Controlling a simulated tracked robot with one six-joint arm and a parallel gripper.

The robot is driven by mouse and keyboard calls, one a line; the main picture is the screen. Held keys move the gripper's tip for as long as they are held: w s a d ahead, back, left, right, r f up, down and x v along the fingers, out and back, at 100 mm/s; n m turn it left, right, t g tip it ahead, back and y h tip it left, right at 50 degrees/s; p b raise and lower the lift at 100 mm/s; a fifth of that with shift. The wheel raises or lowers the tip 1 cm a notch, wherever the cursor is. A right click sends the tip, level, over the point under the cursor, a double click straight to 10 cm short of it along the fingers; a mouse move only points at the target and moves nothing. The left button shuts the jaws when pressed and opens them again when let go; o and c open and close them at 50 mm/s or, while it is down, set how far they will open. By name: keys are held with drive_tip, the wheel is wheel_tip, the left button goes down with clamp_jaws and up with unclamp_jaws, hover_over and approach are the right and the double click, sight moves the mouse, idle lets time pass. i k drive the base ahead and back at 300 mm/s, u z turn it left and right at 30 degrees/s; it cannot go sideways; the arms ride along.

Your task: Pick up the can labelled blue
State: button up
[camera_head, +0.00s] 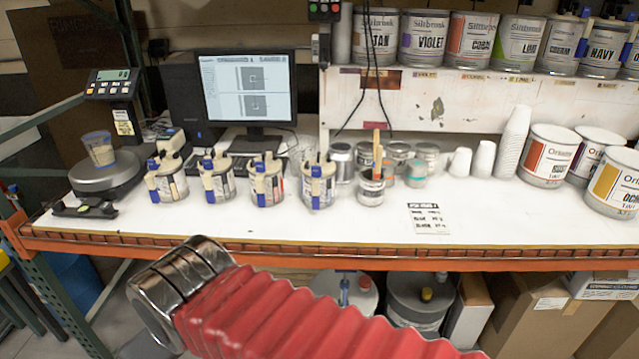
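No label that I can read says blue. Several small cans with dark lids and blue-and-cream clips stand in a row on the white bench: a far-left can (174,188), a second can (222,186), a third can (275,186) and a fourth can (326,190). Their label words are too small to read. An open can (371,194) with a wooden stick stands to their right. My arm, with a red bellows sleeve and a metal end, crosses the lower foreground in front of the bench edge. My gripper fingers are not visible.
Large cans line the upper shelf (480,82), including tan (376,45), violet (423,45) and navy (604,56). More large cans (547,160) and stacked white cups (511,145) stand at right. A scale (104,178) is at left. The bench front (330,235) is clear.

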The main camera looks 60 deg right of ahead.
sight(318, 194)
drive_tip(key=u, duration=0.05)
drive_tip(key=i, duration=1)
drive_tip(key=z, duration=0.05)
